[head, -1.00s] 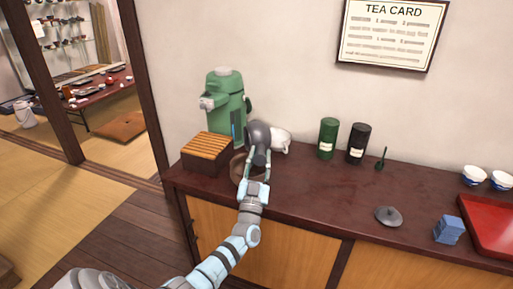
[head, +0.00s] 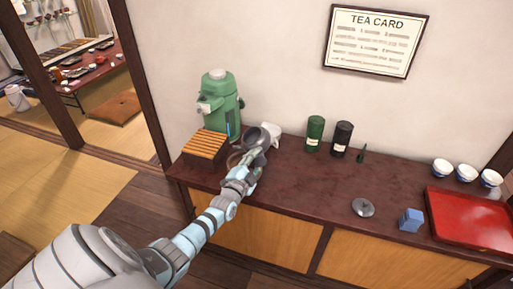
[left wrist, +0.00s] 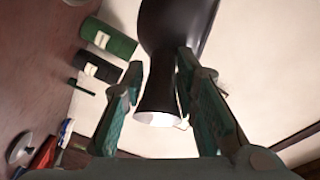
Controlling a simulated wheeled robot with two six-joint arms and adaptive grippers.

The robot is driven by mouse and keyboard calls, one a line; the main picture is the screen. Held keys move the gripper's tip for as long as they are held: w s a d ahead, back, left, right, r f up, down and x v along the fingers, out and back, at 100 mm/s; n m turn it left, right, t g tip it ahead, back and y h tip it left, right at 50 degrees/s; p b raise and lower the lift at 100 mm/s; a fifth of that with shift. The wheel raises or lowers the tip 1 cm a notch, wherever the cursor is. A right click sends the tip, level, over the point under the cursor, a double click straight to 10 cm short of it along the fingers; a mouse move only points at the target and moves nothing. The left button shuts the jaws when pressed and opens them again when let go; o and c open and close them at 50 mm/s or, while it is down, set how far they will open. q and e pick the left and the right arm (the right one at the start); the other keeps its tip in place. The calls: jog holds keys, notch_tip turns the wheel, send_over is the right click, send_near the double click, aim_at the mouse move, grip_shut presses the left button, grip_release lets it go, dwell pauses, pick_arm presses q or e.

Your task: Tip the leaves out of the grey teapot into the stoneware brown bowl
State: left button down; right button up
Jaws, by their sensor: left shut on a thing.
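The grey teapot (head: 255,136) is in my left gripper (head: 249,164), above the back left part of the counter. It looks tilted, with its round dark side toward the camera. In the left wrist view the teapot's dark body (left wrist: 178,22) fills the top, and its flared handle (left wrist: 157,100) lies between the two fingers. The brown bowl (head: 233,160) is below and beside the teapot, largely hidden by the gripper and wrist. I cannot see leaves or the bowl's inside. My right gripper is not in view.
A slatted wooden box (head: 205,147) and a green dispenser (head: 220,105) stand left. Green (head: 315,133) and black (head: 341,138) canisters, a grey lid (head: 363,207), a blue block (head: 411,219) and a red tray (head: 470,220) are right.

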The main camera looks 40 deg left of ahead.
pick_arm(q)
jog(key=m+g+p, duration=0.1)
jog(key=p, duration=0.2)
jog(key=m+g+p, duration=0.1)
jog(key=m+p, duration=0.1)
jog(key=p, duration=0.2)
jog(key=m+g+p, duration=0.1)
jog(key=g+p, duration=0.1)
jog(key=p, duration=0.1)
jog(key=shift+s+a+f+m, duration=0.2)
jog(key=shift+f+m, duration=0.1)
jog(key=shift+m, duration=0.1)
